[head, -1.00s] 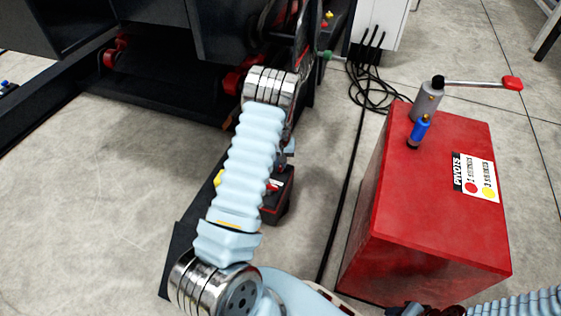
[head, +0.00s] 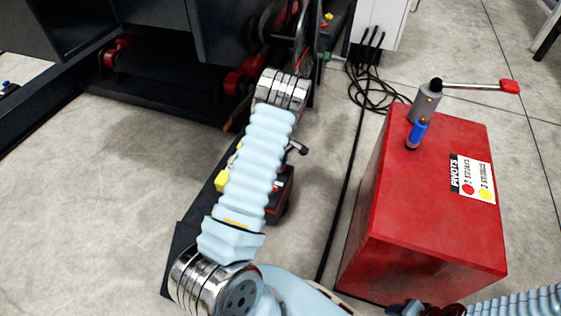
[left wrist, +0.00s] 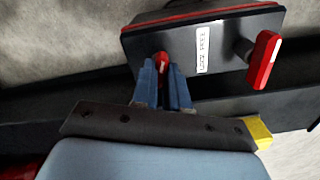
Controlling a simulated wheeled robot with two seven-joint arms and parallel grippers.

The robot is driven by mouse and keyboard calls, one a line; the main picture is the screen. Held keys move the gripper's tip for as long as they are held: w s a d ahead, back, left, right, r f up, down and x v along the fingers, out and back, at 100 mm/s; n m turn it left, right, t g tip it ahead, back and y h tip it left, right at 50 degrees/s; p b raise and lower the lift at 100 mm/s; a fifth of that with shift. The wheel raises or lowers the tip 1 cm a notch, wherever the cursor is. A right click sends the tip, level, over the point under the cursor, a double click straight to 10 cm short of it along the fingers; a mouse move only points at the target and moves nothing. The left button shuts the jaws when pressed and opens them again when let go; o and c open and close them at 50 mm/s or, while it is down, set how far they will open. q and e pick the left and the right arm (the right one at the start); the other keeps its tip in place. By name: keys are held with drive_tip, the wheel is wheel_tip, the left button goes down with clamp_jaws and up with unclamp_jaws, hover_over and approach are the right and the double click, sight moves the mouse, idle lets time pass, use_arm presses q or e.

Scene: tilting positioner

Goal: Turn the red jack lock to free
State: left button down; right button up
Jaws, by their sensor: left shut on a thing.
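The red lock (left wrist: 162,60) is a small red piece on a dark housing (left wrist: 215,35) in the left wrist view. It sits left of a white label (left wrist: 203,50) that reads LOCK and FREE. My left gripper (left wrist: 162,80) has its two blue fingers shut on the red lock, one on each side. Its lower part is hidden between the fingers. In the head view the same dark and red housing (head: 284,192) shows partly behind my left arm, which hides the lock and gripper.
A red-ended lever (left wrist: 264,60) stands out right of the label. A yellow block (left wrist: 260,132) is near the gripper. A red cabinet (head: 430,235) with a grey cylinder (head: 427,100) and blue cylinder (head: 417,133) stands at right. A black cable (head: 345,200) crosses the floor.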

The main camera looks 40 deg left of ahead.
use_arm(q)
drive_tip(key=shift+n+p, duration=0.35)
drive_tip(key=shift+n, duration=1.85)
drive_tip(key=c, duration=1.1)
unclamp_jaws()
drive_tip(key=shift+c, duration=0.2)
drive_tip(key=shift+r, duration=0.15)
wheel_tip(320, 180, up, 14)
drive_tip(key=p, duration=0.2)
drive_tip(key=shift+f, duration=0.2)
